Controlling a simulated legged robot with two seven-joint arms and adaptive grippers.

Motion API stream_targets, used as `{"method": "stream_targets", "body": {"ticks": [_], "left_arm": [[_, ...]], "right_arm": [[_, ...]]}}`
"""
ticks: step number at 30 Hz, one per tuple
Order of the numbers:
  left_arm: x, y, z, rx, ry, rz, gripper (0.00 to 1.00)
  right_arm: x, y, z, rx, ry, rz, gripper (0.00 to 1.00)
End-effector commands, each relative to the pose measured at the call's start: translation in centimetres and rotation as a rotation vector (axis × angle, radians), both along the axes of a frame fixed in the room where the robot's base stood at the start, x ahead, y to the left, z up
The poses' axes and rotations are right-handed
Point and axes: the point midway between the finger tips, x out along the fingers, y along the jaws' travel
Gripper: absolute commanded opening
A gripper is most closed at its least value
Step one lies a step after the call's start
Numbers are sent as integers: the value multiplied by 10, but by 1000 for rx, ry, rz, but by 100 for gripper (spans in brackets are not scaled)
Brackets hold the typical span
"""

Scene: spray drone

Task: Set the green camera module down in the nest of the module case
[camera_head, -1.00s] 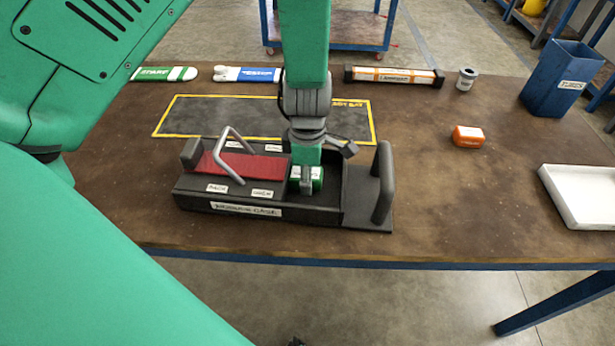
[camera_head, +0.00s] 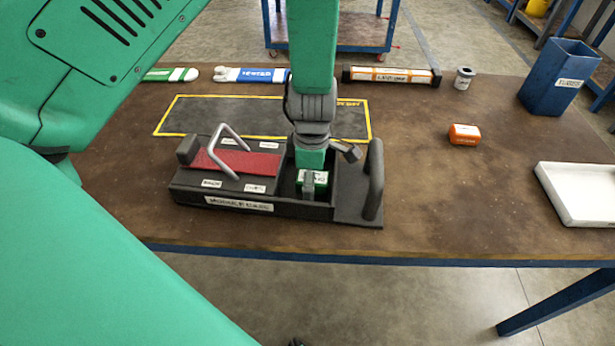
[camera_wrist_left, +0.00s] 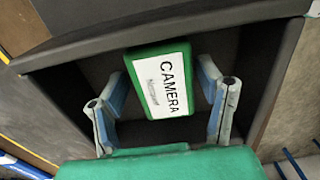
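The green camera module (camera_wrist_left: 160,80) has a white CAMERA label. It sits inside the dark walled nest of the module case (camera_head: 238,204), at the case's right part, and is slightly turned against the nest walls in the wrist view. It also shows in the head view (camera_head: 318,178), partly behind a finger. My left gripper (camera_wrist_left: 163,85) points down into the nest with one finger on each side of the module. Narrow dark gaps show between fingers and module, so it looks open. Whether the module rests fully on the floor is hard to tell. My right gripper is not in view.
The case has a red panel with a grey handle (camera_head: 228,150) at left and a black upright handle (camera_head: 374,180) at right. A yellow-outlined mat (camera_head: 240,118) lies behind. An orange block (camera_head: 464,134), white tray (camera_head: 580,192) and blue bin (camera_head: 560,78) stand at right.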

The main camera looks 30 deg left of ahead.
Motion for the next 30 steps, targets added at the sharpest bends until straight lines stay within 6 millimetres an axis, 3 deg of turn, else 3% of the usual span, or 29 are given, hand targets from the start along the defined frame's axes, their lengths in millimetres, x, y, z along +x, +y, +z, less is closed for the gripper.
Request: {"method": "stream_targets", "body": {"ticks": [9, 13, 24, 30], "left_arm": [[-1, 5, -1, -10, 0, 0, 59], [0, 7, 7, -12, -3, -1, 59], [1, 1, 88, -1, -5, -1, 59], [1, 4, 119, -6, -3, -1, 59]], "right_arm": [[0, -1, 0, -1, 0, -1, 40], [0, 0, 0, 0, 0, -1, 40], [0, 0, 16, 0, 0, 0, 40], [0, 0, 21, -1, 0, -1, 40]]}}
